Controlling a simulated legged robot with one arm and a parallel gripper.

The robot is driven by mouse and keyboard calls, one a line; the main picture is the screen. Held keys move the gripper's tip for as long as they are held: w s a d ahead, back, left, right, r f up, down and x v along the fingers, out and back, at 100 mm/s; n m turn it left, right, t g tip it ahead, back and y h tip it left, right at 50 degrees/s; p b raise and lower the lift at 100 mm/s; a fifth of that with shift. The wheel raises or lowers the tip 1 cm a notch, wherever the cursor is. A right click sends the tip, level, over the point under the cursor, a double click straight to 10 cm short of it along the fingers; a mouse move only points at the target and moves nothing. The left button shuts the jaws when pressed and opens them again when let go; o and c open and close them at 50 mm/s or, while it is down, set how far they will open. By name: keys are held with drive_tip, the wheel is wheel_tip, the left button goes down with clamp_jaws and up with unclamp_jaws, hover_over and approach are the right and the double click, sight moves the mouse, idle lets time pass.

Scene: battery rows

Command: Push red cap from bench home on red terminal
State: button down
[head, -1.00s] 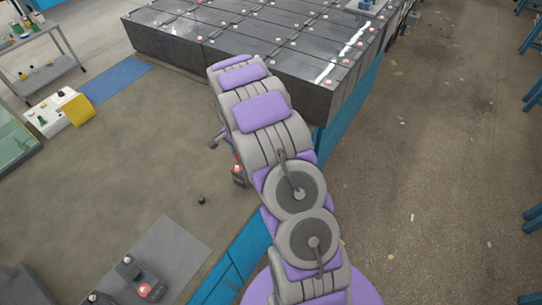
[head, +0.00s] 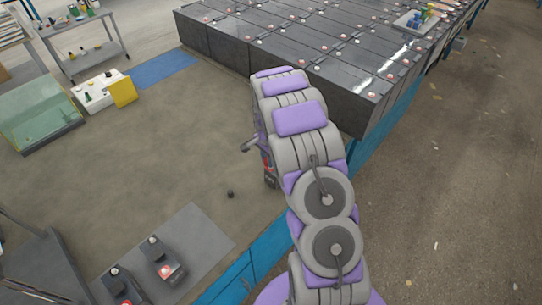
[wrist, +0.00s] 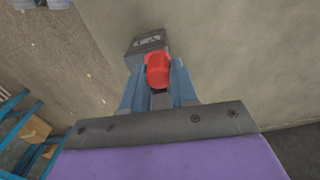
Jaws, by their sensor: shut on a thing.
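In the wrist view the red cap (wrist: 158,72) sits between the two blue-grey fingers of my gripper (wrist: 158,88), which is shut on it. A dark grey block (wrist: 148,42), which looks like a small battery, lies just beyond the cap; whether they touch I cannot tell. In the head view a small dark battery (head: 269,180) with a bit of red stands partly behind my arm, which hides the gripper's tips. The red terminal under the cap cannot be made out in the wrist view.
A small black cap (head: 230,194) lies alone on the bench (head: 150,150). A large battery block (head: 300,50) fills the back. White and yellow boxes (head: 100,92) stand at the left. Mid-bench is mostly clear.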

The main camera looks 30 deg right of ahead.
drive_tip(key=shift+d+f, duration=0.15)
drive_tip(key=shift+d, duration=1.25)
drive_tip(key=shift+a+r, duration=0.15)
drive_tip(key=shift+a, duration=0.65)
drive_tip(key=shift+a+r, duration=0.15)
drive_tip(key=shift+a, duration=0.65)
drive_tip(key=shift+d+f+p, duration=0.15)
drive_tip(key=shift+d+p, duration=0.2)
drive_tip(key=shift+d, duration=0.9)
drive_tip(key=shift+a, duration=0.5)
drive_tip(key=shift+d+f, duration=0.2)
drive_tip(key=shift+d, duration=0.3)
drive_tip(key=shift+f, duration=0.1)
drive_tip(key=shift+a+f, duration=0.25)
